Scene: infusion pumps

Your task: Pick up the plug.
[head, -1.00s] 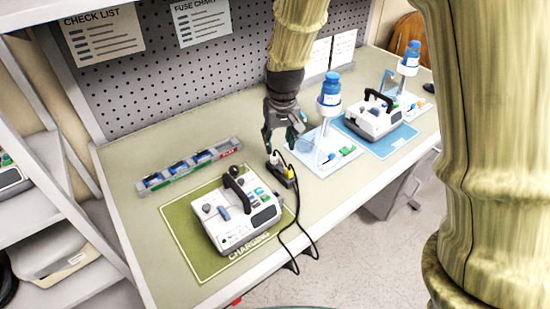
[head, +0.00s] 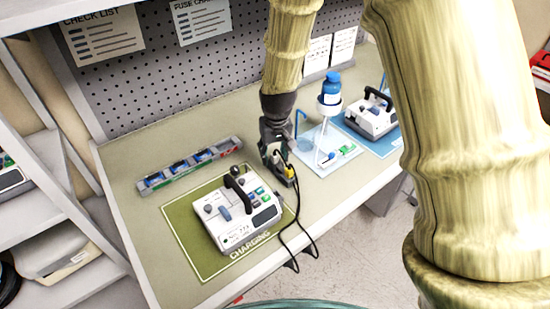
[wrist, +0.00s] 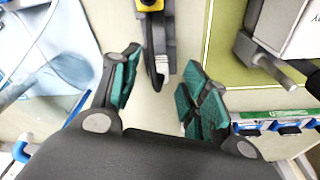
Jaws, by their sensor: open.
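A dark power strip (head: 291,183) lies on the workbench, with a yellow piece (head: 288,172) on it and black cords running from it. In the wrist view the strip (wrist: 169,38) enters from the top, with the yellow piece (wrist: 149,4) at the edge. A dark, pale-sided piece that looks like the plug (wrist: 158,66) points down between my fingers. My gripper (head: 273,157) is above the strip's far end. In the wrist view my gripper (wrist: 162,90) is open, teal pads on both sides of that piece, with gaps. In the head view the gripper hides this end.
A white pump (head: 236,212) stands on the green charging mat (head: 185,250) to the left. A fuse tray (head: 190,165) lies behind it. A stand with a blue bottle (head: 331,88) is close on the right. Cords (head: 284,240) hang over the front edge.

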